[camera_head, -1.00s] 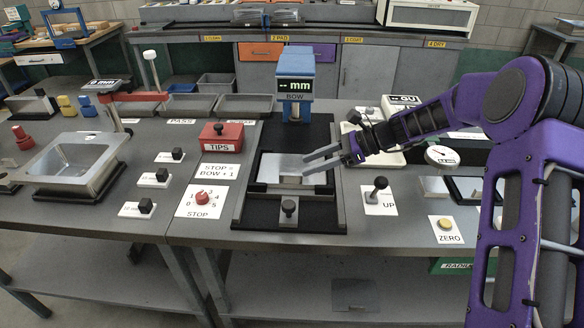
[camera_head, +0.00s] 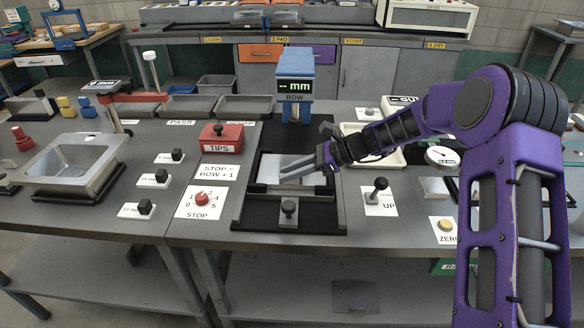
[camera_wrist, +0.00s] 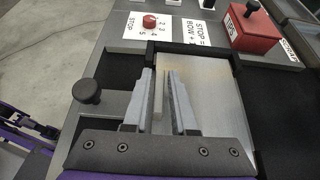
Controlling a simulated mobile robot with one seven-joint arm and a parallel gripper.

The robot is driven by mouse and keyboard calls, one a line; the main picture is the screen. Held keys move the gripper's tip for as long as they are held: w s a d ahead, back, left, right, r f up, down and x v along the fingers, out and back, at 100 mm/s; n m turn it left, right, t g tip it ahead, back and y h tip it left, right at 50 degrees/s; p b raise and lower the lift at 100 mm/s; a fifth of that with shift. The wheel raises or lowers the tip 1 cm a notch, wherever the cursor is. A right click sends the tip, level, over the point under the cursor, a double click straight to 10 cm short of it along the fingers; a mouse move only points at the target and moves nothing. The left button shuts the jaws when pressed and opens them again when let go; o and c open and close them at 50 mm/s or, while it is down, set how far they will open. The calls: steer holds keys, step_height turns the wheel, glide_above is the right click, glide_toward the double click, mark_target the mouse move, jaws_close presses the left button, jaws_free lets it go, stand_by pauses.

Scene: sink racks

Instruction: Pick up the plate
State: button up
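The plate (camera_head: 268,168) is a flat silver-grey metal sheet lying in the dark fixture (camera_head: 240,208) below the blue BOW gauge. In the wrist view the plate (camera_wrist: 212,95) shows to the right of the fingers. My gripper (camera_head: 281,174) reaches in from the right, its two fingers over the plate's front part. In the wrist view my gripper (camera_wrist: 159,72) has a gap between its fingers, and a narrow light strip shows in that gap. I cannot tell whether the fingers touch the plate, whose near part they partly hide.
The blue BOW gauge (camera_head: 296,86) stands behind the fixture. A black knob (camera_head: 289,207) is at its front, also in the wrist view (camera_wrist: 87,91). A red TIPS box (camera_head: 221,139) and STOP dial (camera_head: 201,198) are left. The UP lever (camera_head: 378,188) is right.

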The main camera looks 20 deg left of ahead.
jaws_close()
steer(key=shift+r, duration=0.1)
stand_by(1.0)
